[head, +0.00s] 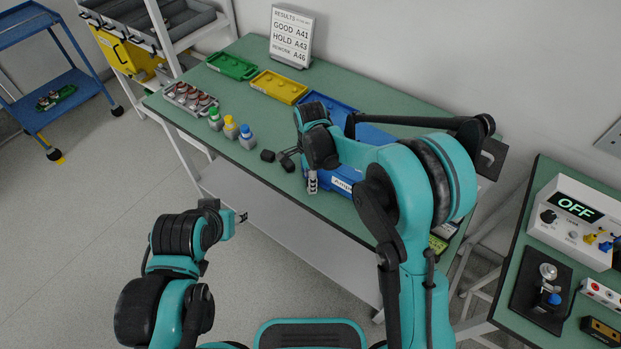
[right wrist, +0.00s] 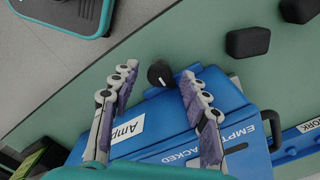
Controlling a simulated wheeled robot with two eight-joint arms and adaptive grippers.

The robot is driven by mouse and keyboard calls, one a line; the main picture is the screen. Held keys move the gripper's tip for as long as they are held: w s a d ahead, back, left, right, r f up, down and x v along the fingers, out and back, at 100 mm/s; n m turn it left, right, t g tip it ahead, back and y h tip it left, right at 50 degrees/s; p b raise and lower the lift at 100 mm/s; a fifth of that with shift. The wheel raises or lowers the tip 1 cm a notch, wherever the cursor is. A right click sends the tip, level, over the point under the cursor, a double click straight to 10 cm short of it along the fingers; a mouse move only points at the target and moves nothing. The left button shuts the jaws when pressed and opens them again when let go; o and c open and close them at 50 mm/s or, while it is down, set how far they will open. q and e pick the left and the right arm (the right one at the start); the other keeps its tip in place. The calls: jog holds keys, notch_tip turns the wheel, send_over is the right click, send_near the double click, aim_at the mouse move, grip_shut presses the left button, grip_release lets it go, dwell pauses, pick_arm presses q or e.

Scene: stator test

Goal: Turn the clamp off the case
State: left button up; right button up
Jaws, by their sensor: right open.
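The blue case (head: 343,186) lies on the green table, largely hidden behind my right arm in the head view. In the right wrist view the case (right wrist: 165,148) shows labels reading "Amp" and "EMPTY". A black round knob (right wrist: 160,74) at the case's edge seems to belong to the clamp; the rest of the clamp is not clear. My right gripper (head: 313,186) is open, and in its wrist view the fingertips (right wrist: 158,76) stand on either side of the knob, with gaps visible. My left gripper (head: 241,217) is away from the table's front edge, its fingers too small to read.
Black blocks (head: 267,155) lie left of the case. Three capped bottles (head: 230,127), a parts tray (head: 181,104), and green (head: 233,66) and yellow trays (head: 279,87) stand further left. A sign (head: 291,38) stands behind. A tester reading OFF (head: 573,216) is at right.

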grip_shut()
jog(key=shift+n, duration=0.4)
jog(key=n, duration=1.2)
jog(key=shift+n, duration=0.4)
jog(key=n, duration=0.4)
jog(key=shift+n, duration=0.3)
